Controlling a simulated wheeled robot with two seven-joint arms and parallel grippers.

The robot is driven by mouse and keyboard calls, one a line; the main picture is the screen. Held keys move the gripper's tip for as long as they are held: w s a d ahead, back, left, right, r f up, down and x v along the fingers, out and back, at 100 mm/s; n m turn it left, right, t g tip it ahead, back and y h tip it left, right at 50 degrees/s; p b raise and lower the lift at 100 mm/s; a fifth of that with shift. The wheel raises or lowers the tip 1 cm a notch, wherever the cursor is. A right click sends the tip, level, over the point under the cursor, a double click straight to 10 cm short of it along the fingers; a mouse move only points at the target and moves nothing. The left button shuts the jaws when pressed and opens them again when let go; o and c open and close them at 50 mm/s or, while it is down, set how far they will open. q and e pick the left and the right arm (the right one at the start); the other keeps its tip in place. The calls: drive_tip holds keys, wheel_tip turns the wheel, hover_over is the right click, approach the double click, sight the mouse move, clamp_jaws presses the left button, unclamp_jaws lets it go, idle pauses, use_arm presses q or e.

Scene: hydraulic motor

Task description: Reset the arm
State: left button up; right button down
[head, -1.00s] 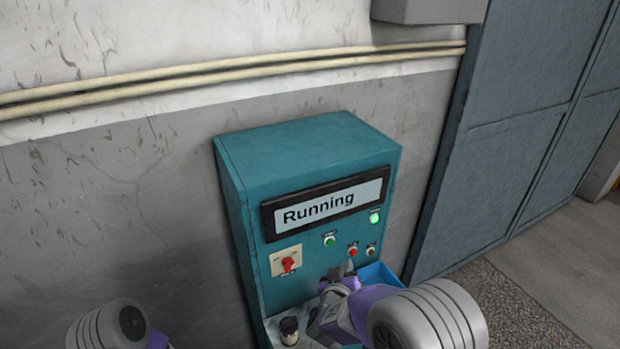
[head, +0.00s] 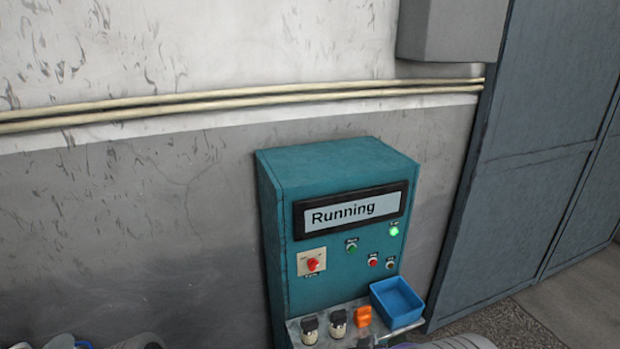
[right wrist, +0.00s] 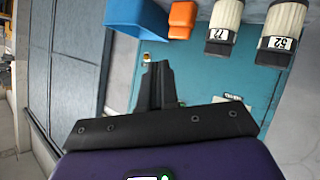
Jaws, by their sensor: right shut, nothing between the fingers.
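My right gripper (right wrist: 158,70) shows in the right wrist view with its dark fingers together and nothing between them. In the head view only a little of the right arm shows at the bottom edge, below the panel's shelf. My left gripper is not in view; only grey arm parts show at the bottom left. The teal control panel (head: 285,205) stands against the wall. Its display (head: 352,210) reads "Running" and a green lamp (head: 394,231) is lit. A red rotary switch (head: 312,264) sits at its left.
The shelf (head: 375,333) carries two black-and-white cylinders (head: 310,330) (head: 338,323), an orange piece (head: 363,316) and a blue bin (head: 397,300). A grey wall box (head: 450,30) hangs above. A grey metal cabinet or door (head: 540,130) stands at the right.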

drive_tip(key=s+f+g+y+b, duration=0.15)
drive_tip(key=s+f, duration=0.25)
drive_tip(key=f, duration=0.4)
drive_tip(key=s+a+f+m+g+y+b, duration=0.1)
drive_tip(key=s+f+g+b, duration=0.15)
drive_tip(key=f, duration=0.45)
drive_tip(key=s+f+g+y+b, duration=0.15)
drive_tip(key=s+f, duration=0.25)
drive_tip(key=f, duration=0.4)
drive_tip(key=s+a+f+m+g+y+b, duration=0.1)
drive_tip(key=s+a+f+g+y+b, duration=0.1)
drive_tip(key=s+f, duration=0.4)
drive_tip(key=s+a+f+m+g+y+b, duration=0.1)
drive_tip(key=s+a+f+g+y+b, duration=0.1)
drive_tip(key=s+f, duration=0.4)
drive_tip(key=s+a+g+b, duration=0.1)
drive_tip(key=s, duration=0.2)
drive_tip(key=shift+m+g+b, duration=0.3)
drive_tip(key=shift+g, duration=0.05)
